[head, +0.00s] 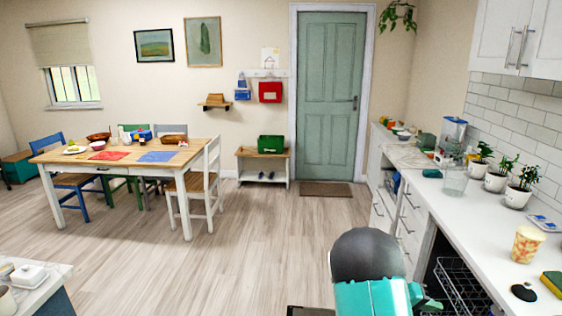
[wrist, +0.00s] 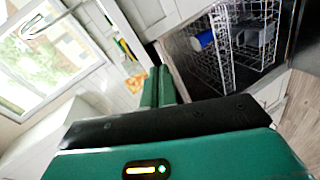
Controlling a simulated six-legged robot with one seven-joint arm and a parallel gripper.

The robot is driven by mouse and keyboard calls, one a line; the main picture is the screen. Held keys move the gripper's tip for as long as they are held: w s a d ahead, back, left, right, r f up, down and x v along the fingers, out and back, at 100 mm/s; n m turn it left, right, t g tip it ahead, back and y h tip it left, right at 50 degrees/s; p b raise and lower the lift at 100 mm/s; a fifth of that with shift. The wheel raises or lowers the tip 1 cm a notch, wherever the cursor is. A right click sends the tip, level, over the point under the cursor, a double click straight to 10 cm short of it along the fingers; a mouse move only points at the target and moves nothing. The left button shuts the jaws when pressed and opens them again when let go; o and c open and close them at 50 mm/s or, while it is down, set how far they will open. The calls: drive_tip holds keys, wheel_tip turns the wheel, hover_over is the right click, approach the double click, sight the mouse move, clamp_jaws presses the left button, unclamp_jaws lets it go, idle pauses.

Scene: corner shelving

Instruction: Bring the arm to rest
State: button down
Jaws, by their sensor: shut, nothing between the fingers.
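My gripper (wrist: 158,88) shows in the wrist view as two green fingers lying side by side with nothing between them. It is shut. In the wrist view an open dishwasher with white wire racks (wrist: 235,45) lies beyond and to the right of the fingers. In the head view my teal and dark grey arm rises at the bottom, right of the middle, beside the counter. The fingertips are not clearly seen in the head view.
The white counter (head: 455,208) runs along the right with potted plants (head: 517,196), a patterned cup (head: 527,244) and a sponge (head: 553,283). The dishwasher rack (head: 460,290) is out just right of my arm. The wooden floor (head: 265,235) ahead is clear up to the dining table (head: 125,160).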

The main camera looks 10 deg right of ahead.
drive_tip(key=s+a+r+n+t+y, duration=0.2)
drive_tip(key=s+a+r, duration=0.4)
drive_tip(key=a, duration=0.7)
drive_tip(key=s+a+r+n+t+y, duration=0.1)
drive_tip(key=s+a+r+t+y, duration=0.3)
drive_tip(key=a, duration=0.9)
drive_tip(key=s+a+r+n+t+y, duration=0.2)
drive_tip(key=s+a+r+t+y, duration=0.1)
drive_tip(key=s+a+r+y, duration=0.4)
drive_tip(key=s+a+r, duration=0.1)
drive_tip(key=a+r, duration=0.2)
drive_tip(key=a, duration=0.3)
drive_tip(key=shift+r+n+y, duration=0.3)
drive_tip(key=shift+r, duration=0.1)
